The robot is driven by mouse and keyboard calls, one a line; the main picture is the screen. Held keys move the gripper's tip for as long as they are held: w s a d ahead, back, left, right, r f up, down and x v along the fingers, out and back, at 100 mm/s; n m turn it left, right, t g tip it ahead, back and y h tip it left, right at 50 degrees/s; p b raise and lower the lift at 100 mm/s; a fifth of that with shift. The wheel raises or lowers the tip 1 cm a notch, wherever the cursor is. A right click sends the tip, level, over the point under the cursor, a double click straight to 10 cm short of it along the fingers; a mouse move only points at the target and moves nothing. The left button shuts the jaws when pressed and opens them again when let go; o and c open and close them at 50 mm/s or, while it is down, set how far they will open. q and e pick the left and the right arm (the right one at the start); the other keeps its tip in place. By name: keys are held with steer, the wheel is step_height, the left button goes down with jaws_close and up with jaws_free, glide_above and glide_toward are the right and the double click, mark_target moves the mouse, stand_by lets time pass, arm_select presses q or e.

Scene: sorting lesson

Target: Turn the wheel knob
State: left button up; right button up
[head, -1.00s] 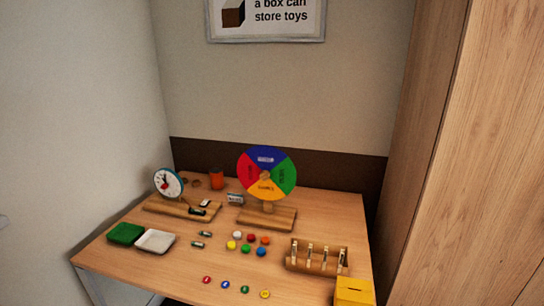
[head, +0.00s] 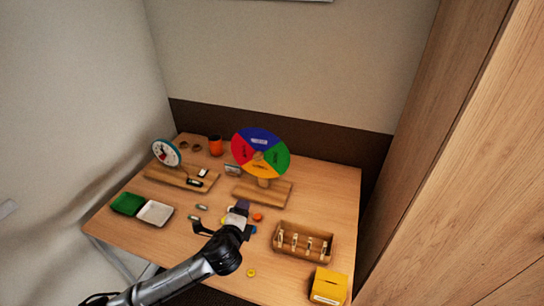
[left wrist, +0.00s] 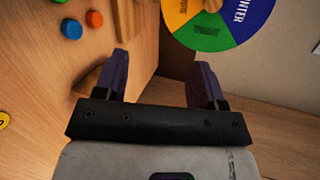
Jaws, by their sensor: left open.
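The wheel (head: 273,142) has blue, green, orange and red sectors and stands upright on a wooden base (head: 270,192) towards the back of the table. A small wooden knob (head: 258,156) sits at its centre. In the left wrist view, part of the wheel (left wrist: 208,35) shows at the top, with the knob (left wrist: 213,5) cut by the upper edge. My left gripper (head: 222,216) is in front of the wheel base, apart from the wheel. In the left wrist view, its two purple fingers (left wrist: 162,64) are spread with nothing held between them. My right gripper is not in view.
Coloured discs, including an orange one (head: 257,217), lie near my left gripper, partly hidden by it. A wooden rack (head: 303,256) and a yellow box (head: 329,285) stand at right. A clock (head: 166,153), an orange cup (head: 216,146) and a white tray (head: 155,213) are at left.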

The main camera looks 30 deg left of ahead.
arm_select(q)
steer(key=w+a+r+m+t, duration=0.3)
steer(key=w+a+m, duration=0.2)
steer(key=m, duration=0.5)
steer(key=m+t+h+b, duration=0.15)
steer(key=m+b, duration=0.25)
steer(key=m, duration=0.4)
glide_toward(257, 159)
steer(key=x, duration=0.9)
steer(key=shift+w, duration=0.1)
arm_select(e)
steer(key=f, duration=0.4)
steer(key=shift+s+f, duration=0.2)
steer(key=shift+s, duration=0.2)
arm_select(q)
steer(key=c, duration=0.9)
